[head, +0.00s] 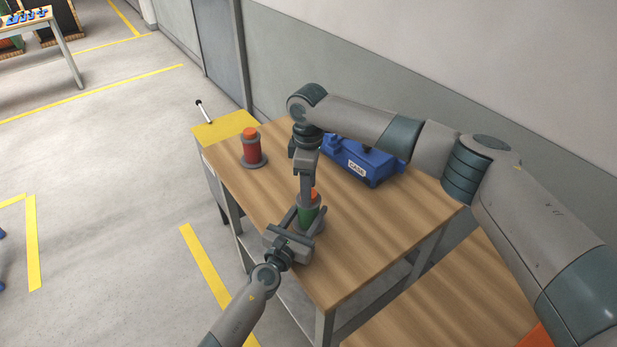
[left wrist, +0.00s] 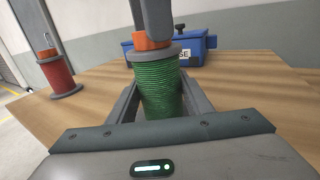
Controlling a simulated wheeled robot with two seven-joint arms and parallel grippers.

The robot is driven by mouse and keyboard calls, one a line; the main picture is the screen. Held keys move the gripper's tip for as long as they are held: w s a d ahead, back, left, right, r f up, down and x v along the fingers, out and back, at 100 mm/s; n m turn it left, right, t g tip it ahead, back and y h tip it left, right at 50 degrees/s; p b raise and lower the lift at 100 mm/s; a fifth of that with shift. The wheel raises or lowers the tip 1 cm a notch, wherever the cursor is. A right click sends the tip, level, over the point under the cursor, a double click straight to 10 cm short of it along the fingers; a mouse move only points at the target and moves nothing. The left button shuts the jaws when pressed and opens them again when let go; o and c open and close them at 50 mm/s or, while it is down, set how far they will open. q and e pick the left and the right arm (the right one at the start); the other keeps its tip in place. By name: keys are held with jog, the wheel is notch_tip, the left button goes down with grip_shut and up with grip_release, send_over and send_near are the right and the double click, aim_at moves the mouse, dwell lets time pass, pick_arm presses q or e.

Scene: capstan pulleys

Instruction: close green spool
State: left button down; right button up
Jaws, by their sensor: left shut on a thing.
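The green spool (head: 305,214) stands upright near the middle of the wooden table (head: 345,262). In the left wrist view the green spool (left wrist: 160,90) shows ribbed green winding, a grey top flange and an orange top piece (left wrist: 153,40). My left gripper (head: 297,218) is shut around the winding, one finger on each side. My right gripper (head: 308,187) points down from above at the orange top. Its grey fingers (left wrist: 149,14) reach the orange piece in the left wrist view, but whether they grip it is unclear. The spool's base is mostly hidden by my left gripper.
A red spool (head: 251,150) with an orange top stands at the table's far left. A blue case (head: 363,160) lies at the back, behind my right arm. A yellow surface (head: 226,128) adjoins the far end. The table's right front is bare.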

jog(key=shift+f, duration=0.35)
jog(key=c, duration=1)
jog(key=shift+c, duration=0.3)
jog(key=o, duration=1.2)
jog(key=shift+o, duration=0.2)
jog(key=shift+r, duration=0.1)
notch_tip(320, 180, up, 12)
